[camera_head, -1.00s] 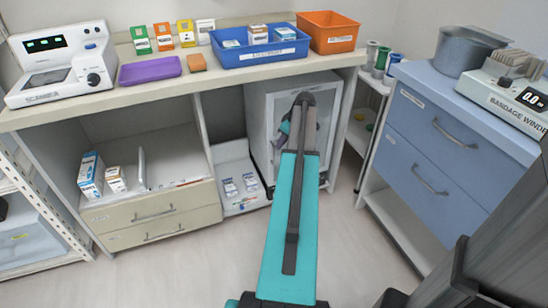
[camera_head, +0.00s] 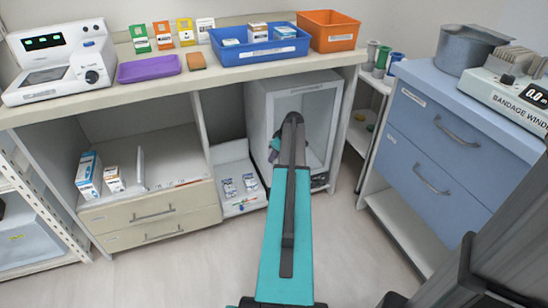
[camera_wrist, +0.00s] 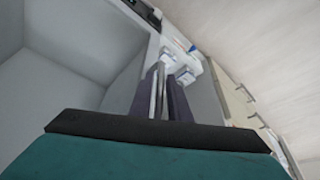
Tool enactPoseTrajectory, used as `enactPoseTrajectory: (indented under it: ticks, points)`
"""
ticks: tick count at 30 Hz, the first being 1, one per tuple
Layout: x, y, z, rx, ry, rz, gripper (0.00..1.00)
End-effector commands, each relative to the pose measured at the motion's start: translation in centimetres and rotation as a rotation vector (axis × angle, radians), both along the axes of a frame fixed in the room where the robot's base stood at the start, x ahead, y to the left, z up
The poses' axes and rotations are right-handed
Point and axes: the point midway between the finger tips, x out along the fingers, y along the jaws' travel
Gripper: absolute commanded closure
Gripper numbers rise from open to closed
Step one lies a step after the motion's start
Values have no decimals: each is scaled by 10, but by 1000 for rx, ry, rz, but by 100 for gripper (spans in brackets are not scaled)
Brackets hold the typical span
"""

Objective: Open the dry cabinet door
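The dry cabinet (camera_head: 322,98) is a white box with a pale grey interior, standing under the counter. My arm covers part of its front, and I cannot tell for sure whether its clear front is shut. My gripper (camera_head: 274,150) is at the cabinet's left front edge, partly hidden by my own wrist. In the wrist view, the two dark fingers (camera_wrist: 160,84) stand close together with a thin pale upright bar between them. I cannot tell whether they press on it. The cabinet interior (camera_wrist: 60,85) fills the left of that view.
A low white tray (camera_head: 240,208) with small packs stands left of the cabinet, beside beige drawers (camera_head: 152,222). A blue drawer unit (camera_head: 415,150) is at the right. Bins and a device (camera_head: 62,62) are on the counter (camera_head: 190,82). The floor in front is clear.

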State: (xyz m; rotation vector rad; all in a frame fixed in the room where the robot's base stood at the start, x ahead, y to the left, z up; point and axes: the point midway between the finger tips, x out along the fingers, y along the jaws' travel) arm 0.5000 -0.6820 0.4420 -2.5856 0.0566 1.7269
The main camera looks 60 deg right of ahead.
Motion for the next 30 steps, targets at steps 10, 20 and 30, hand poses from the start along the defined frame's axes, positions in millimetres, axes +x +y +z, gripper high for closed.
enactPoseTrajectory:
  ticks: [10,20,30]
  points:
    - [0,0,0,0,0,0,100]
    - [0,0,0,0,0,0,100]
    - [0,0,0,0,0,0,100]
